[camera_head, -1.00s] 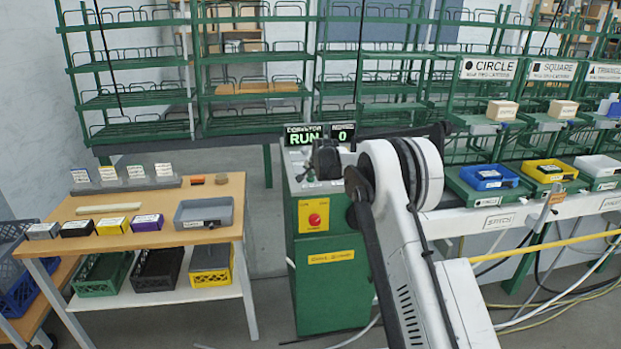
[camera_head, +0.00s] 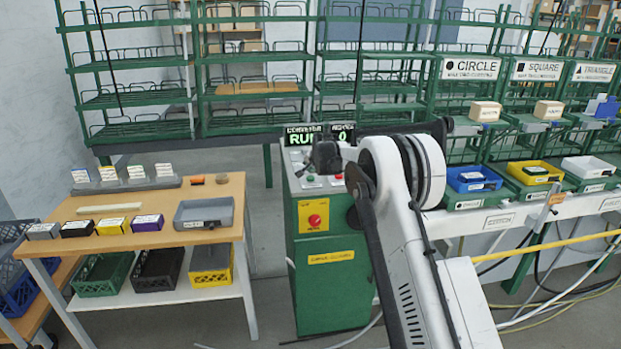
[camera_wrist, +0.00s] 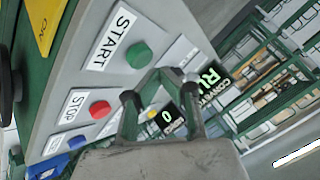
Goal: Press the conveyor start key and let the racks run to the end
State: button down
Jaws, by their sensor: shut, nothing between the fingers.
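The green start key (camera_wrist: 138,54), labelled START, is on the grey control panel (camera_wrist: 85,78) in the wrist view. My gripper (camera_wrist: 160,74) is shut and empty. Its fingertips show just beside the start key, and I cannot tell if they touch it. The red stop key (camera_wrist: 100,109) is lower left. In the head view my gripper (camera_head: 326,158) is over the green cabinet (camera_head: 333,275), partly blocking a display (camera_head: 303,137) that reads RUN.
A red button on a yellow plate (camera_head: 314,216) is on the cabinet front. A blue button (camera_wrist: 77,142) shows at the panel edge. A wooden table (camera_head: 165,245) with small boxes and a grey tray (camera_head: 203,213) stands left. Floor between table and cabinet is clear.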

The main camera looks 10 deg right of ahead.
aim_at(311, 177)
jog(key=shift+r+p, duration=0.7)
jog(key=shift+r, duration=1.8)
jog(key=s+r+b, duration=0.2)
jog(key=s+b, duration=0.1)
jog(key=s, duration=1.7)
jog(key=shift+a+b, duration=0.15)
jog(key=shift+b, duration=0.2)
